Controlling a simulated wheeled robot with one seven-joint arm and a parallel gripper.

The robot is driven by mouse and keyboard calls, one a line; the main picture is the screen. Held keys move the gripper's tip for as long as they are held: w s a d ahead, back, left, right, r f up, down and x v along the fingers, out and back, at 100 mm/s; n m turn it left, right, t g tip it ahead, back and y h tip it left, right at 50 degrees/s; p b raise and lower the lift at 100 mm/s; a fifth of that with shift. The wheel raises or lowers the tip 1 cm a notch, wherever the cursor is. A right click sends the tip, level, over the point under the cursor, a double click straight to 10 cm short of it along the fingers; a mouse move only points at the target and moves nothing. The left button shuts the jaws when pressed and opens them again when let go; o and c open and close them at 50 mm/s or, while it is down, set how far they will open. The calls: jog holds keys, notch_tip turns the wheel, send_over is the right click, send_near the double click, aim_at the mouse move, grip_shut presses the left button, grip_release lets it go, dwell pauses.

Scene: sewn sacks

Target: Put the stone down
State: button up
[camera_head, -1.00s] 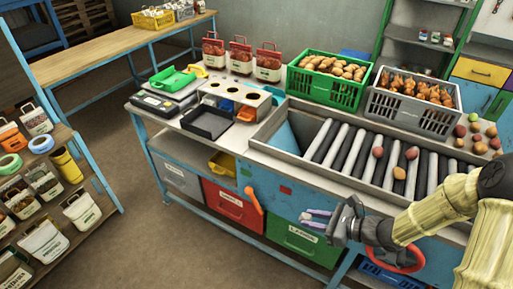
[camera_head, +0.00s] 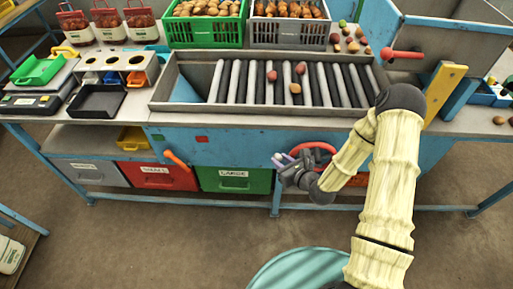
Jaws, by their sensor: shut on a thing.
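My gripper (camera_head: 284,159) is in front of the blue side of the sorting bench, with its pale lilac fingers pointing up and left. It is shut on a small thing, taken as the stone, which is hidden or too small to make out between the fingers. The roller tray (camera_head: 160,95) is above and behind my gripper. Reddish and tan potato-like lumps (camera_head: 295,88) lie on its rollers, and I cannot tell whether any is a stone.
A green crate (camera_head: 205,33) and a grey crate (camera_head: 290,35) stand behind the rollers. A red drawer (camera_head: 158,177) and a green drawer (camera_head: 235,181) are under the bench. A round teal-topped thing (camera_head: 300,272) stands in front on the floor. A scale (camera_head: 35,103) is at left.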

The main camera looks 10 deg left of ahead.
jog(key=s+d+f+m+t+h, duration=0.3)
jog(key=d+f+m+h, duration=0.5)
jog(key=d+f, duration=0.4)
jog(key=s+d, duration=0.1)
jog(key=d, duration=0.2)
jog(key=shift+d+h, duration=0.25)
jog(key=shift+h, duration=0.05)
